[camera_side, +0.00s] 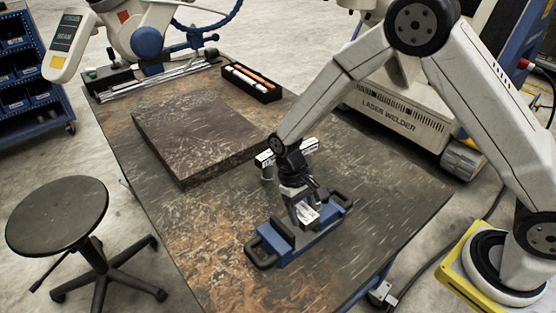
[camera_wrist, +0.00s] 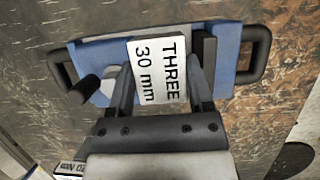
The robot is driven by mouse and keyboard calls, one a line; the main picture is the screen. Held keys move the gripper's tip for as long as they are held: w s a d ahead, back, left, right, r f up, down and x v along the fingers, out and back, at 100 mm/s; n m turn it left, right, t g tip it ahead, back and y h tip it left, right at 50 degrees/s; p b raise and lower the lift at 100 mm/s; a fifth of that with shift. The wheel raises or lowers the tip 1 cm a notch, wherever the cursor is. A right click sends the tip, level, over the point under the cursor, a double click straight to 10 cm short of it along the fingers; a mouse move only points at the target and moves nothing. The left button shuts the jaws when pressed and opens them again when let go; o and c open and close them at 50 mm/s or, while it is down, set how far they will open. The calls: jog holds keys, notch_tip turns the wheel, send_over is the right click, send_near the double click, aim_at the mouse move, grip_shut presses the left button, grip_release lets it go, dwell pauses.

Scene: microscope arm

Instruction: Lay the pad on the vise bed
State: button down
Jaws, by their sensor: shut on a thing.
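The pad (camera_wrist: 157,68) is a white block marked "THREE 30 mm" in the wrist view; its white face also shows in the side view (camera_side: 308,213). My gripper (camera_wrist: 159,82) is shut on the pad, with one dark finger along each side of it. In the side view my gripper (camera_side: 303,204) points down over the blue vise (camera_side: 283,243). The vise, with black end handles, also shows in the wrist view (camera_wrist: 225,70), behind the pad. The pad is between the vise ends; fingers and pad hide much of the bed, and I cannot tell whether they touch.
White labelled blocks (camera_side: 265,159) stand behind my gripper; part of one shows in the wrist view (camera_wrist: 70,168). A thick dark slab (camera_side: 200,135) lies left of them. A black tray (camera_side: 252,84) is at the back. The table's front left (camera_side: 225,275) is clear.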

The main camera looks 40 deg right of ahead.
aim_at(298, 232)
jog(key=shift+w+a+f, duration=0.2)
jog(key=shift+w+f, duration=0.55)
jog(key=shift+f, duration=0.05)
jog(key=shift+f, duration=0.1)
jog(key=shift+w+f, duration=0.15)
jog(key=shift+f, duration=0.05)
jog(key=shift+w+f, duration=0.1)
jog(key=shift+f, duration=1.45)
jog(key=shift+f, duration=0.15)
jog(key=shift+c, duration=1.3)
grip_release()
jog(key=v, duration=1.2)
